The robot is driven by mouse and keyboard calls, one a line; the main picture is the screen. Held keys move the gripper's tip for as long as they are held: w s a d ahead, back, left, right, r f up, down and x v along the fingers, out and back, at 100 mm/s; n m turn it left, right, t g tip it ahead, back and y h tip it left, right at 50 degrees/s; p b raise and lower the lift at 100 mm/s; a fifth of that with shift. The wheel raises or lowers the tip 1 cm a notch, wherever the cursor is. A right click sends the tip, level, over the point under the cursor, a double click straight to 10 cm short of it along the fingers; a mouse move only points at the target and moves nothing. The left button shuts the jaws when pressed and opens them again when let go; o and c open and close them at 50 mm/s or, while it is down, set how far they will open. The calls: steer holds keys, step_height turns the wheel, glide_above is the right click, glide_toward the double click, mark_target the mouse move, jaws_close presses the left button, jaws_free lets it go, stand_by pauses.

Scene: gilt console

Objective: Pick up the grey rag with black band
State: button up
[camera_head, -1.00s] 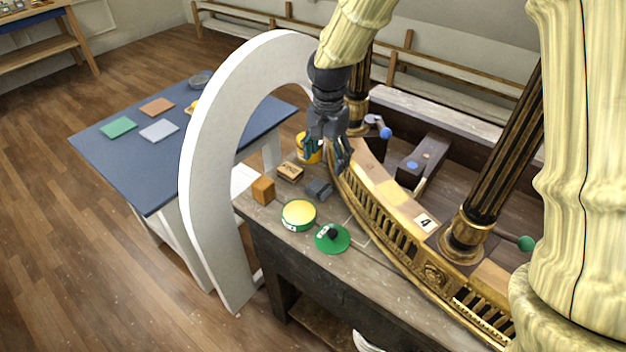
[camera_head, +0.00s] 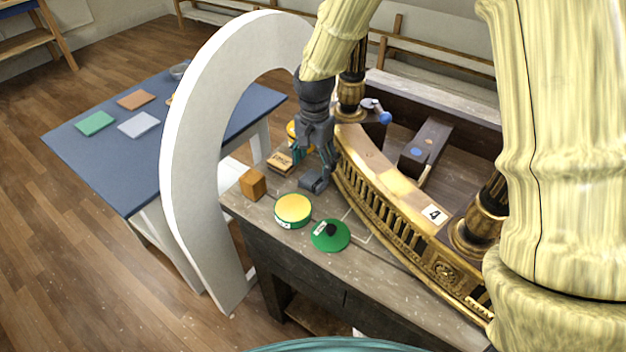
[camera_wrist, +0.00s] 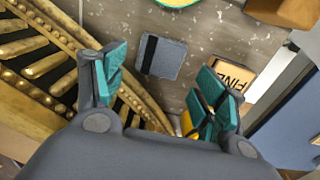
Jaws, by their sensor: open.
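The grey rag with black band (camera_wrist: 165,58) lies on the worn wooden top, its dark stripe along its left side in the wrist view. In the head view the rag (camera_head: 314,180) is a small grey shape just below my gripper (camera_head: 316,150), partly covered by it. In the wrist view my gripper (camera_wrist: 160,88) is open, its teal-padded fingers spread to the left and right of the rag. It holds nothing. The rag shows between and beyond the fingertips, apart from them.
A block marked "FINE" (camera_wrist: 235,73) lies close to the right finger. A wooden cube (camera_head: 252,184), a yellow-topped tin (camera_head: 293,208) and a green disc (camera_head: 330,235) are near. The gilt railing (camera_head: 385,215) curves close on the right; a white arch (camera_head: 190,150) stands left.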

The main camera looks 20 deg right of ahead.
mark_target(314, 178)
steer(key=shift+s+f, duration=0.1)
steer(key=shift+f, duration=0.4)
steer(key=shift+f+p, duration=1)
steer(key=shift+f, duration=1.55)
steer(key=shift+c, duration=0.2)
steer(key=c, duration=0.6)
